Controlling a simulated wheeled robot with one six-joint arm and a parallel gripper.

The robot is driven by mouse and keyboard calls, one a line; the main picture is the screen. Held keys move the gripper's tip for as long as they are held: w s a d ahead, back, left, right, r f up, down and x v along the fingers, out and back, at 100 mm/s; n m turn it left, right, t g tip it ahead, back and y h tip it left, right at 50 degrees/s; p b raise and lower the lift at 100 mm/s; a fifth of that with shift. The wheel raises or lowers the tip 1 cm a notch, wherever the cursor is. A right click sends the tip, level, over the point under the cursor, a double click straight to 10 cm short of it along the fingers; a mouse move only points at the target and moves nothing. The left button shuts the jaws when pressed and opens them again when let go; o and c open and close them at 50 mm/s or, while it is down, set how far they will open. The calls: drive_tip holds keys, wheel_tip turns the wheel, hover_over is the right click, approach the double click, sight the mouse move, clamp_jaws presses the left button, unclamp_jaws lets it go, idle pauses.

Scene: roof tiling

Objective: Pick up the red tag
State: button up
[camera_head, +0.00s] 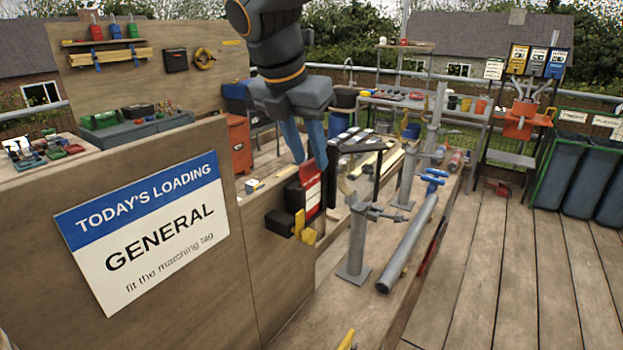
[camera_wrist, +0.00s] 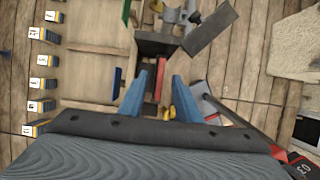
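The red tag (camera_head: 311,188), with a white lower face, stands upright at a black holder on the wooden panel's edge. In the wrist view it is a thin red strip (camera_wrist: 160,80) seen edge-on. My gripper (camera_head: 311,166) has two blue fingers pointing down, apart, just above the tag and around its upper end. In the wrist view the fingers of my gripper (camera_wrist: 159,76) stand on either side of the red strip with gaps to both. I cannot tell whether the right finger touches it. A yellow tag (camera_head: 300,222) hangs lower, near another black box.
A sign (camera_head: 146,232) reading "TODAY'S LOADING GENERAL" is on the wooden panel at left. Grey pipes and clamps (camera_head: 355,245) stand on the bench to the right of the tag.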

drive_tip(key=shift+p+x, duration=0.3)
drive_tip(key=shift+x, duration=1.1)
clamp_jaws()
drive_tip(key=shift+r, duration=0.2)
wheel_tip(320, 180, up, 18)
drive_tip(key=b, duration=0.3)
drive_tip(key=shift+f+b, duration=0.15)
drive_tip(key=shift+b, duration=0.25)
